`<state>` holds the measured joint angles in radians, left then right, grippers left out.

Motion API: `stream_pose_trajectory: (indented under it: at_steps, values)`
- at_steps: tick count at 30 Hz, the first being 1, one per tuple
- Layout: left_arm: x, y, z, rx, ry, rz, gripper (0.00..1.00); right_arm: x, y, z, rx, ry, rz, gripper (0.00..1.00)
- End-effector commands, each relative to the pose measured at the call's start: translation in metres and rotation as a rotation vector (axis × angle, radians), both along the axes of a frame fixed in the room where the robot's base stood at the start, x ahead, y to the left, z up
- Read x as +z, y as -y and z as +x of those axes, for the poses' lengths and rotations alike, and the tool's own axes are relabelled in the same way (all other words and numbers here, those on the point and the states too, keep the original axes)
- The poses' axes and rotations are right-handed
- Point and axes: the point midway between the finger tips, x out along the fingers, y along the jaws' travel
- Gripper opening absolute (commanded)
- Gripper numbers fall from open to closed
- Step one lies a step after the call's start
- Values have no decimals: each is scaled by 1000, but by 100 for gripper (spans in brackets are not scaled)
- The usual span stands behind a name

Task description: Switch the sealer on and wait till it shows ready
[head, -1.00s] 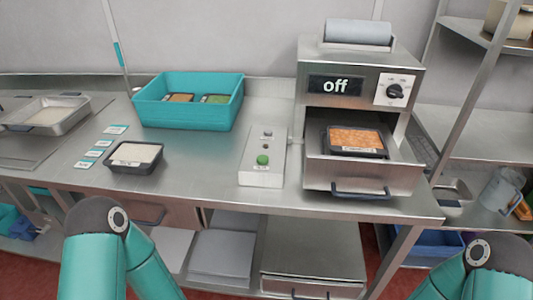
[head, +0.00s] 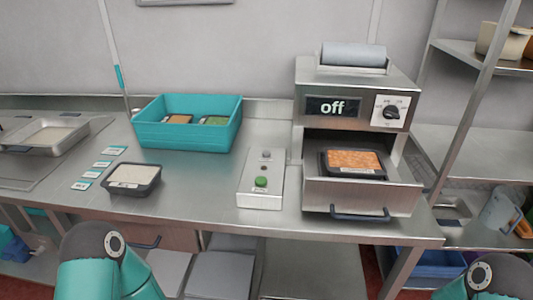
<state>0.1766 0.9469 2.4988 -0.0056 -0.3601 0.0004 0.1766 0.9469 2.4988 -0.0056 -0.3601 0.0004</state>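The sealer (head: 309,80) stands at the right of the steel bench, with a film roll (head: 353,56) on top. Its display (head: 333,106) reads "off". A black rotary knob (head: 390,112) sits on a white plate right of the display. Its drawer (head: 370,194) is pulled out and holds a black tray of orange food (head: 354,160). Left of it is a control box (head: 259,199) with a green button (head: 261,182) and smaller controls above it. Parts of my teal arms show at the bottom left and bottom right. Neither gripper is in view.
A teal crate (head: 187,137) with filled trays stands at the back. A black tray of pale food (head: 132,178) and several labels lie left of it. A metal pan (head: 48,137) is at far left. Shelves stand at right. The bench front centre is clear.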

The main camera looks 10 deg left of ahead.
Motion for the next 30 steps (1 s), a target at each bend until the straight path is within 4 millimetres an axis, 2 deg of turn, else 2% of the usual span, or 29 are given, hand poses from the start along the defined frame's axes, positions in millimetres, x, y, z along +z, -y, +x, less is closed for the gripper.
stream_pose_trajectory:
  at_steps: [1, 6, 30]
  values:
    - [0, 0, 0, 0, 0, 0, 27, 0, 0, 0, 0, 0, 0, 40]
    - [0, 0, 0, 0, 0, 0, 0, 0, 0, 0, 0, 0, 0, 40]
    - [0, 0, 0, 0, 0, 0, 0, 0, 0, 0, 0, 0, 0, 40]
